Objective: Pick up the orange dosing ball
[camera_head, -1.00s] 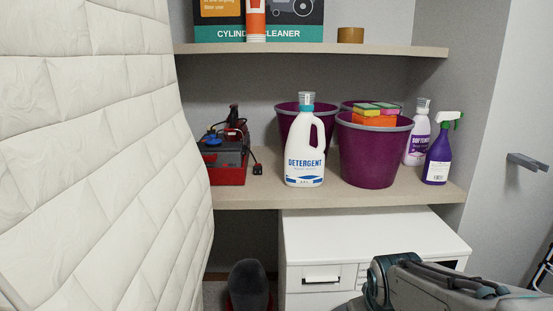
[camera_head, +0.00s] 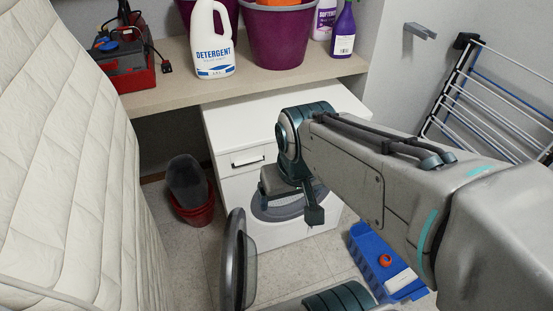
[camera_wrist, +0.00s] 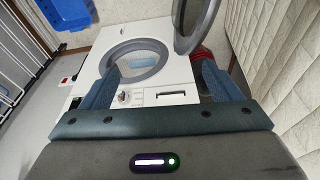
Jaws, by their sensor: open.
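A small orange-red round thing (camera_head: 384,260), which looks like the dosing ball, sits at the blue crate (camera_head: 388,283) on the floor at the lower right in the head view. It has a dark centre. I cannot make it out in the wrist view, where part of the blue crate shows at the top left (camera_wrist: 62,18). My gripper (camera_wrist: 160,82) is open and empty in the wrist view, with its fingers wide apart in front of the washing machine. It is well apart from the orange thing. In the head view my arm partly covers the washing machine.
The white washing machine (camera_head: 240,130) has its round door (camera_head: 233,262) swung open. A red bucket (camera_head: 192,207) stands left of it. A drying rack (camera_head: 490,100) leans at the right wall. A quilted mattress (camera_head: 70,190) fills the left. Shelf (camera_head: 185,82) holds detergent (camera_head: 213,45).

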